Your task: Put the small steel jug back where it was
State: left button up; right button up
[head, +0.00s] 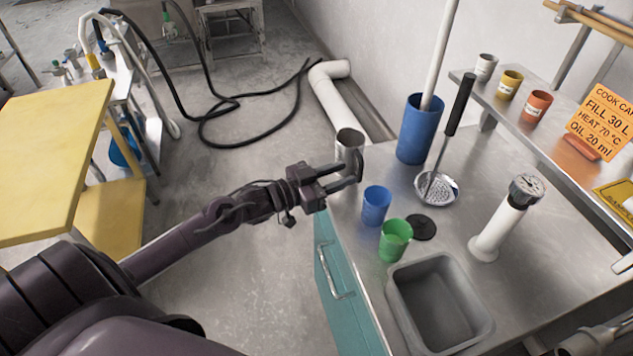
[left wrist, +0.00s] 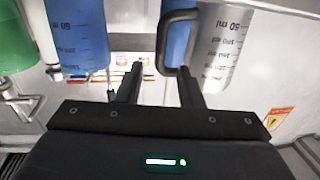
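The small steel jug (head: 347,148) stands at the far left corner of the steel bench, partly hidden by my left gripper. In the left wrist view the jug (left wrist: 222,48) shows volume marks and a dark handle on its left side. My left gripper (head: 352,172) is at the handle, with its fingers apart. In the left wrist view the upright of the handle shows between the fingertips (left wrist: 160,80) of this gripper; I cannot tell whether either finger touches it. My right gripper is not clearly seen.
A blue cup (head: 376,206) and green cup (head: 395,240) stand near the bench's left edge. A tall blue container (head: 416,130), a skimmer (head: 437,187), a black disc (head: 421,227), a white cylinder (head: 496,230) and a grey basin (head: 397,305) also occupy the bench.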

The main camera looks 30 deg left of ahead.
pick_arm(q)
jog(key=v, duration=0.6)
jog(key=shift+s, duration=0.15)
jog(key=s+a+f+n+g+y, duration=0.1)
jog(key=s+a+f+n+y, duration=0.15)
jog(key=f, duration=0.75)
jog(key=s+a+f+n+g+y, duration=0.1)
jog(key=s+a+f+g+y, duration=0.2)
jog(key=f, duration=0.8)
jog(key=s+a+f+n+y, duration=0.2)
jog(key=s+a+f+y, duration=0.15)
jog(key=f, duration=0.65)
jog(key=s+d+f+g+y, duration=0.1)
jog(key=s+d+f+g, duration=0.1)
jog(key=s+f, duration=0.5)
jog(key=s+d+f+g, duration=0.25)
jog(key=s+f, duration=0.25)
jog(key=f, duration=0.3)
jog(key=s+d+f+g, duration=0.2)
jog(key=s+d+f, duration=0.2)
jog(key=s, duration=0.4)
jog(key=s+d+f+m+g, duration=0.1)
jog(key=s+d+f+g, duration=0.2)
jog(key=s, duration=0.6)
jog(key=d+f, duration=0.1)
jog(key=d, duration=0.1)
jog(key=shift+s+d+f, duration=0.3)
jog(key=shift+s, duration=0.05)
jog(key=shift+g, duration=0.25)
